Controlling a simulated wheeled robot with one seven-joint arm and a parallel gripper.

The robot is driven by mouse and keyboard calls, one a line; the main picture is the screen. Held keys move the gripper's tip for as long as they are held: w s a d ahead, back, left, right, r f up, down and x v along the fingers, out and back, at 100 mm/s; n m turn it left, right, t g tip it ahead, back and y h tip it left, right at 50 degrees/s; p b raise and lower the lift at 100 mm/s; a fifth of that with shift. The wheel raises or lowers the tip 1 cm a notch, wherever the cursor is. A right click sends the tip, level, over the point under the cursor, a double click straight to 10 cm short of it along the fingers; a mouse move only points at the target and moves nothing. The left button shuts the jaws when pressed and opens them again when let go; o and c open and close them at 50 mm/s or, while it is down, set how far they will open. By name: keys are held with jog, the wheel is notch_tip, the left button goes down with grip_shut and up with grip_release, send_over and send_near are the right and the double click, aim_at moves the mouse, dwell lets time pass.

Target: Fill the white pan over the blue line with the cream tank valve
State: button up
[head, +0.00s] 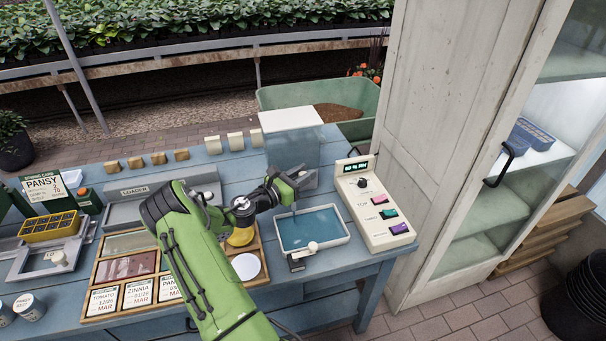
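The white pan (343,240) lies on the blue table, right of my forearm. Its inside is blue-teal and looks like water; I cannot make out a separate blue line. A round cream knob (313,246) shows at its front edge, by a dark bracket. A clear tank (292,150) with a white lid stands behind the pan. My gripper (297,184) is at the tank's lower front, above the pan's back edge, close to a grey part there. The cream tank valve is not clearly seen and may be behind my gripper. The finger opening is too small to tell.
A cream control box (375,205) with a knob and coloured buttons stands right of the pan. A card tray (98,272), a round white lid (246,266) and a grey loader (150,205) are to the left. A tall cabinet (450,120) stands at the right.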

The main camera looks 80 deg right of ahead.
grip_shut()
jog(key=shift+r, duration=0.1)
jog(key=shift+d+t, duration=0.1)
jog(key=shift+t, duration=0.2)
jog(key=shift+d+r+n+t+h+p, duration=0.1)
jog(key=shift+d+n+t+h+p, duration=0.1)
jog(key=shift+n+t+h+p, duration=0.4)
jog(key=shift+w+d+n+t+h, duration=0.1)
jog(key=shift+d+n+t+h, duration=0.3)
jog(key=shift+n+t, duration=1.05)
jog(key=shift+w+d+n+t+h, duration=0.15)
jog(key=shift+d+n+t, duration=0.6)
jog(key=shift+t, duration=1.25)
jog(key=shift+w+d+n+t+h, duration=0.15)
jog(key=shift+d+n+t, duration=0.2)
jog(key=shift+n+t, duration=1.2)
jog(key=shift+m+t, duration=0.25)
jog(key=shift+t, duration=0.05)
